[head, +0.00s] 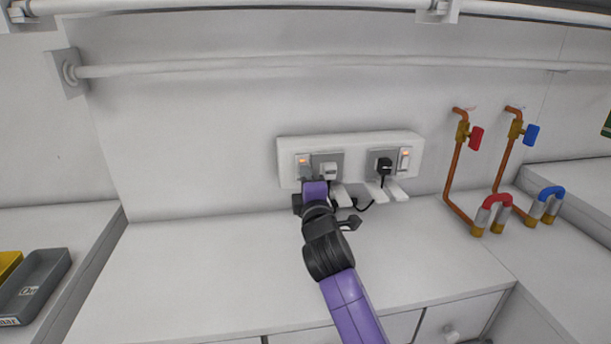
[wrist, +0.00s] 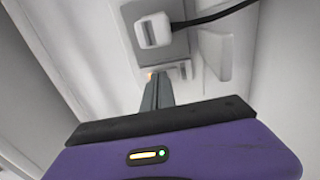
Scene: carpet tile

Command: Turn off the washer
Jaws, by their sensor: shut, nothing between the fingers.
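A white socket panel (head: 350,143) is on the back wall. Its left socket has a rocker switch (head: 302,160) with a lit orange lamp, and a white plug (head: 330,172) beside it. Its right socket has a black plug (head: 384,166) and another switch (head: 405,157) with an orange lamp lit. My gripper (head: 305,174) is shut and empty, with its tips just below or at the left switch; whether they touch it I cannot tell. In the wrist view the shut fingers (wrist: 158,88) point at the orange lamp, with the white plug (wrist: 153,30) beyond. No washer body is visible.
To the right, copper pipes carry a red-handled valve (head: 476,138) and a blue-handled valve (head: 531,134). White tags (head: 395,190) hang below the panel. A rail (head: 250,64) crosses the wall above. A grey tray (head: 38,283) is at lower left. The white worktop (head: 200,270) is clear.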

